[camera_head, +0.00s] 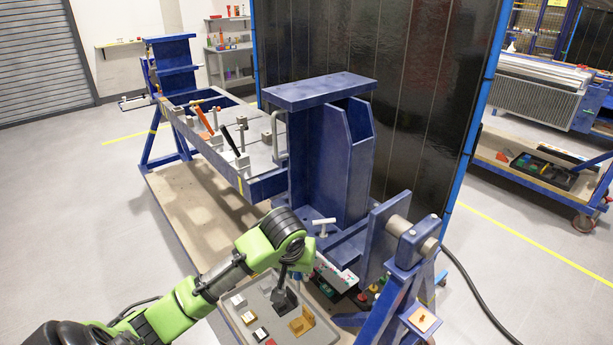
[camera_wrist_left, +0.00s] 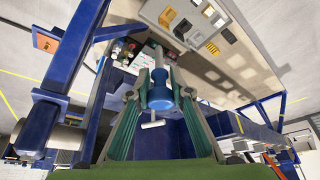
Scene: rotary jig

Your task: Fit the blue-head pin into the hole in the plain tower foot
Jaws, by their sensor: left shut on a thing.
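The blue-head pin (camera_wrist_left: 160,92) is between the fingers of my left gripper in the left wrist view, its grey shank pointing away from the palm. My left gripper (camera_head: 287,287) is shut on it; in the head view it hangs beside the large near blue tower (camera_head: 330,160), low over the grey parts tray, and hides the pin. A pale T-handle (camera_head: 323,226) stands at this tower's foot and also shows in the left wrist view (camera_wrist_left: 152,125). I cannot make out the foot hole or tell which tower is the plain one. My right gripper is not in view.
The grey tray (camera_head: 248,316) holds a yellow block (camera_head: 301,322) and several small parts. A blue end stand with a grey shaft (camera_head: 398,226) rises close on the right. A clamp-covered beam (camera_head: 228,142) runs back to a far blue tower (camera_head: 171,52). A dark panel (camera_head: 380,60) stands behind.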

